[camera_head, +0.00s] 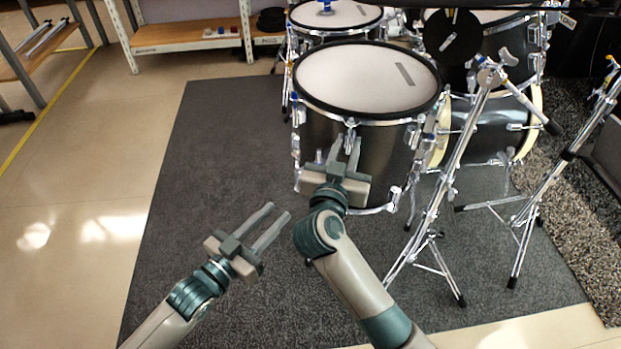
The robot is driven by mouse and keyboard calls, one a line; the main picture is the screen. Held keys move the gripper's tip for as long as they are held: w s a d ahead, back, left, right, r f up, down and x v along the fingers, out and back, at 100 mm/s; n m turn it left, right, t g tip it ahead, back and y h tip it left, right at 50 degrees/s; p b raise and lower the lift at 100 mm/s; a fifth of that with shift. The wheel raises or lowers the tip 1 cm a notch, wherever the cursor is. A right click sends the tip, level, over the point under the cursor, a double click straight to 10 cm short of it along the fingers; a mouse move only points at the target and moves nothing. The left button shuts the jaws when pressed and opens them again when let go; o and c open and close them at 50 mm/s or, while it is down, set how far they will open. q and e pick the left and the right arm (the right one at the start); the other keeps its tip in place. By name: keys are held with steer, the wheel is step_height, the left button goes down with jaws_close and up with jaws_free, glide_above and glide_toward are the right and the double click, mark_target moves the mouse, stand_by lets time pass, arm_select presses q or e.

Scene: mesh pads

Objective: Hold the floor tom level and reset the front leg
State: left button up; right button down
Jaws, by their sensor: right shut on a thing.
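The floor tom (368,78), a dark drum with a pale head and a black-rimmed chrome hoop, stands in the centre, its head looking roughly level. My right gripper (347,142) is at the near side of its shell, its fingers shut around chrome hardware at the front leg (350,128). The gripper body hides most of the leg, so I cannot tell where its foot is. My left gripper (279,211) is open and empty, low over the mat, left of and apart from the tom.
A dark mat (215,130) lies under the kit, clear on the left. Chrome stands (445,190) with splayed legs stand to the right. Another drum (335,16) is behind the tom, and a bass drum (478,128) is at right. A shelf (190,36) stands at the back left.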

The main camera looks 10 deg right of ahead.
steer(key=c, duration=1.5)
jaws_free()
steer(key=shift+w, duration=0.1)
steer(key=shift+s+a+p, duration=0.25)
steer(key=shift+s+p, duration=0.05)
steer(key=shift+s, duration=0.3)
arm_select(q)
step_height(320, 180, up, 6)
steer(key=p, duration=0.5)
steer(key=shift+f, duration=0.15)
arm_select(e)
steer(key=v, duration=1.6)
steer(key=shift+s+a, duration=0.1)
arm_select(q)
steer(key=o, duration=0.6)
steer(key=shift+c, duration=0.2)
